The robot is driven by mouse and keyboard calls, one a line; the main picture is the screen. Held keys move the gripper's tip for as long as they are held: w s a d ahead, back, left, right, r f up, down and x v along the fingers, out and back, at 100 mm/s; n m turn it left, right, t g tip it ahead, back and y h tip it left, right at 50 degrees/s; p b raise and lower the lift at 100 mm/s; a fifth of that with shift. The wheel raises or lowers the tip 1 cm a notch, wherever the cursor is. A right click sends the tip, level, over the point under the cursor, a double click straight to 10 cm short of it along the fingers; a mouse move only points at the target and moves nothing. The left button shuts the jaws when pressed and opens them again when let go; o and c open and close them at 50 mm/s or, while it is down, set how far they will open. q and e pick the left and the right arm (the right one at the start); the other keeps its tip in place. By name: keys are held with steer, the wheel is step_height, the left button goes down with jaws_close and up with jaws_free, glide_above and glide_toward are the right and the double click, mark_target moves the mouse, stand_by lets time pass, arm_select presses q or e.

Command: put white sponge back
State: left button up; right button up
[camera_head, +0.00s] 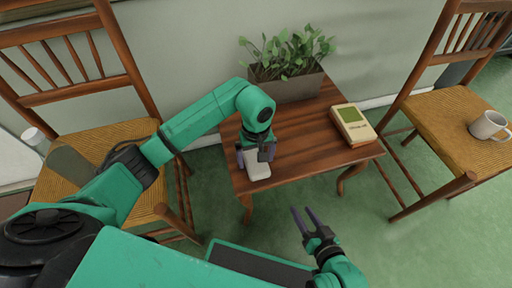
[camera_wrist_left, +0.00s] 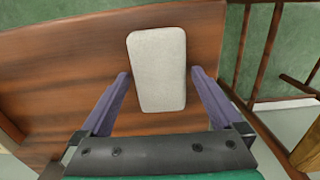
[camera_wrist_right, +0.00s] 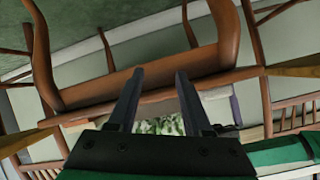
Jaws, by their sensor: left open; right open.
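The white sponge (camera_head: 257,165) lies on the small wooden table (camera_head: 300,137), near its front left corner. In the left wrist view the sponge (camera_wrist_left: 157,70) lies flat on the wood, its near end between the open fingers, with a gap on each side. My left gripper (camera_head: 255,154) is open, pointing down over the sponge and hiding part of it in the head view. My right gripper (camera_head: 307,222) is open and empty, in front of the table and apart from it.
A planter with leafy plants (camera_head: 287,82) stands at the table's back. A green and cream book-like box (camera_head: 353,125) lies at the right. A chair (camera_head: 455,125) with a mug (camera_head: 489,126) stands right.

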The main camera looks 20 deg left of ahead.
arm_select(q)
step_height(320, 180, up, 12)
steer(key=p, duration=0.3)
steer(key=shift+f, duration=0.2)
arm_select(e)
steer(key=d+r+g, duration=0.1)
steer(key=d+g+h, duration=0.1)
steer(key=d, duration=0.1)
steer(key=d+r+n+g+h, duration=0.1)
steer(key=d+g, duration=0.1)
steer(key=shift+s+d+r, duration=0.1)
steer(key=shift+s+r, duration=0.05)
steer(key=shift+r, duration=0.15)
